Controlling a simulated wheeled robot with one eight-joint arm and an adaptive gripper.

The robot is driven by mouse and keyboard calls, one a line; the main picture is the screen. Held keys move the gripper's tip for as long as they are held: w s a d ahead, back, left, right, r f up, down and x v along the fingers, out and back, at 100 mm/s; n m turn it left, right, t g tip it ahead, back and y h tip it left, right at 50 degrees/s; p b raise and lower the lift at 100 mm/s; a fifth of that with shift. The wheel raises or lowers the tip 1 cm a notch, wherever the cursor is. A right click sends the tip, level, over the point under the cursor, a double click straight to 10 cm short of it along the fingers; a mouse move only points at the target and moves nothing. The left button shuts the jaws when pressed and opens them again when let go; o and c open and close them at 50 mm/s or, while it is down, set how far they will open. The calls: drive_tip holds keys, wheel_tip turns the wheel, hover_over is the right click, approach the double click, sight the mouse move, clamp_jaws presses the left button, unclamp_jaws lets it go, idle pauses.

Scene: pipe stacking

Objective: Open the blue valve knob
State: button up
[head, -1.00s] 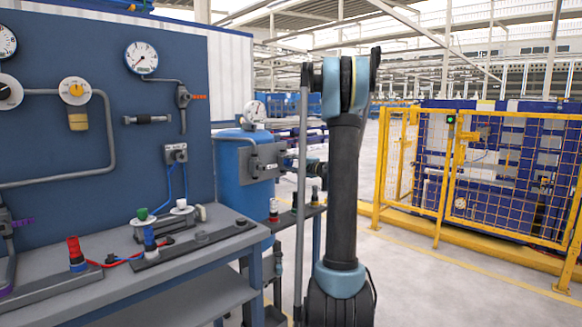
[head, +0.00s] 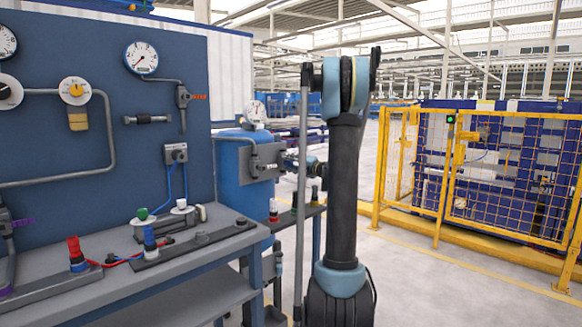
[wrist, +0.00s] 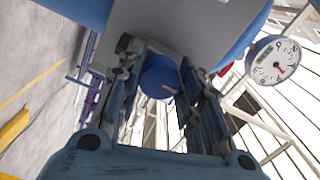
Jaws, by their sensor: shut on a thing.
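The blue valve knob (wrist: 160,74) shows in the wrist view, in front of a grey plate (wrist: 183,32). My gripper (wrist: 158,88) has one finger on each side of the knob and is shut on it. In the head view, my gripper (head: 291,162) is at the right side of the plate (head: 266,160) on the blue tank (head: 233,190). The knob is too small and covered to make out there. My upright arm hides part of the wrist.
A round gauge (wrist: 275,61) is beside the plate. A blue panel and workbench (head: 205,243) with small coloured valves stand on the left. A small shelf (head: 285,219) stands below my gripper. A yellow fence (head: 440,185) is on the right, with open floor before it.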

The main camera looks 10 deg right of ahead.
drive_tip(key=shift+f, duration=0.1)
drive_tip(key=o, duration=1.1)
drive_tip(key=shift+f, duration=0.1)
drive_tip(key=shift+c, duration=0.2)
drive_tip(key=shift+s+d, duration=0.2)
drive_tip(key=v, duration=1.1)
drive_tip(key=shift+s, duration=0.1)
